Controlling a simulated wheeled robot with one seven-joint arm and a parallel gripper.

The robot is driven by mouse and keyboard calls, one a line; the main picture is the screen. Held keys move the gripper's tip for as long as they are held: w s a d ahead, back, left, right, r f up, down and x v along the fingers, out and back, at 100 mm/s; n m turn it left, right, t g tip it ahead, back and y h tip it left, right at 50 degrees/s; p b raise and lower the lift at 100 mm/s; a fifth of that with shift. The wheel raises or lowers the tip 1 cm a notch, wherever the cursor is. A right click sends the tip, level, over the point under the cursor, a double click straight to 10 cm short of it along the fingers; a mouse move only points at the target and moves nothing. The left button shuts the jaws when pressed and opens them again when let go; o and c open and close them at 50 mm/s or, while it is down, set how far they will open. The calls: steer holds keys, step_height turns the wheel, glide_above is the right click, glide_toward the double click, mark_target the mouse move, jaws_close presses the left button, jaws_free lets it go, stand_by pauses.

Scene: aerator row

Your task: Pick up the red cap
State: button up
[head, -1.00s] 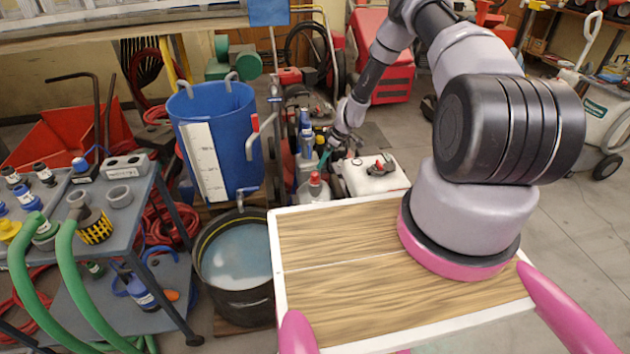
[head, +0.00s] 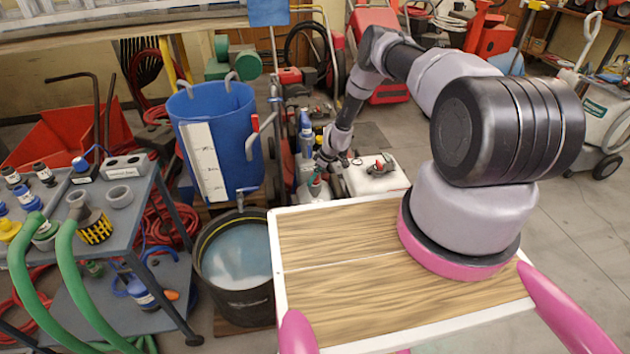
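A small red cap (head: 315,181) sits on top of a pale grey bottle (head: 313,193) just beyond the far edge of my wooden deck. My gripper (head: 319,171) points down at this cap from above, with its teal fingertips close over or beside it. The fingers are small and partly overlap the cap, so I cannot tell whether they touch it or how far apart they are. Another red cap (head: 381,167) is on the white canister (head: 370,178) to the right, clear of my gripper.
Blue spray bottles (head: 305,130) stand close behind the gripper. A blue bucket (head: 222,135) and a dark tub of water (head: 237,262) are on the left. A grey cart (head: 120,215) with fittings and green hoses stands farther left. Open floor lies at right.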

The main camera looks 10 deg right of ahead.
jaws_close()
steer(key=shift+r, duration=0.15)
